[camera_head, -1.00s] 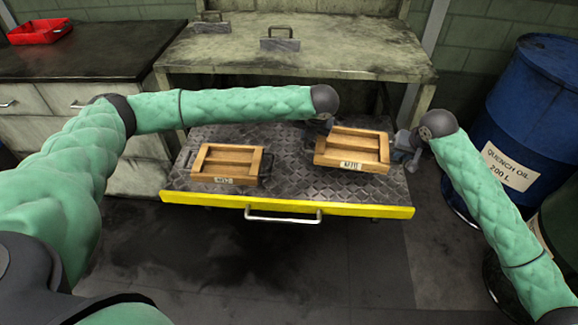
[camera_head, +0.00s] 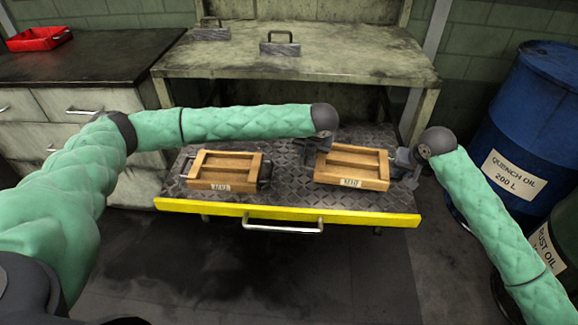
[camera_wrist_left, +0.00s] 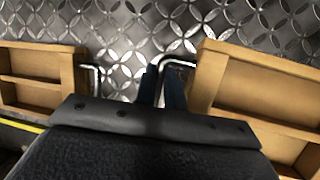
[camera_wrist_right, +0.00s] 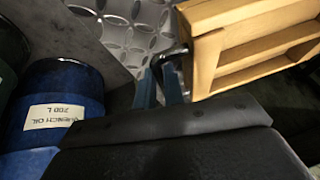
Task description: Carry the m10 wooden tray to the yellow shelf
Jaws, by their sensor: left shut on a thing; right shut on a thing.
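The m10 wooden tray (camera_head: 352,167) is a shallow, slatted tray with a small label on its front and a metal handle at each end. It is level, over or on the right part of the yellow-edged shelf (camera_head: 285,211), a diamond-plate surface; I cannot tell whether it touches. My left gripper (camera_wrist_left: 163,82) is shut on its left handle (camera_wrist_left: 178,62), mostly hidden behind my left arm in the head view. My right gripper (camera_head: 408,163) is shut on its right handle; the right wrist view shows this handle (camera_wrist_right: 178,54) between the fingers.
A similar wooden tray (camera_head: 225,170) sits on the left part of the shelf, a gap apart. A worn bench (camera_head: 340,55) with metal handled blocks stands behind. A blue quench oil drum (camera_head: 525,130) is at the right. A red bin (camera_head: 38,39) lies on the left counter.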

